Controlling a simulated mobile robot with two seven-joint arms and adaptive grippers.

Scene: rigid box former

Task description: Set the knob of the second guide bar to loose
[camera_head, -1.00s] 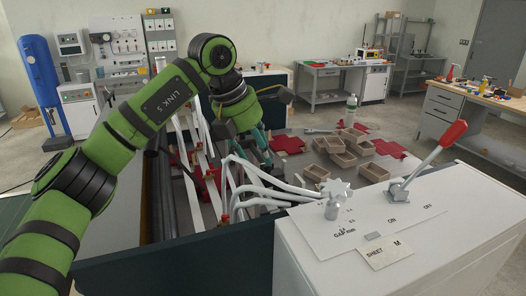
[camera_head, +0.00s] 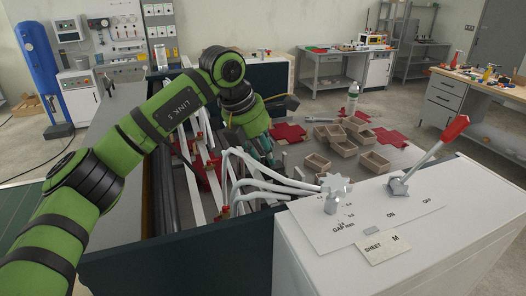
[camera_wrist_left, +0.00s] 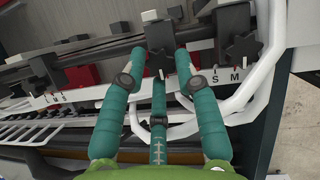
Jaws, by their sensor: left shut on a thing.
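A second dark star knob (camera_wrist_left: 243,48) with a white pointer stands to the right, above a white strip (camera_wrist_left: 222,78) lettered S and M. In the head view, my left gripper (camera_head: 268,158) reaches down into the machine, and its fingertips are hidden among the bars. My right gripper is not in view.
White curved tubes (camera_head: 262,180) run close to the gripper. A white cabinet (camera_head: 440,235) carries a grey star handwheel (camera_head: 335,190) and a red-handled lever (camera_head: 440,148). Brown open boxes (camera_head: 340,140) and red flat blanks (camera_head: 288,132) lie beyond on the grey table.

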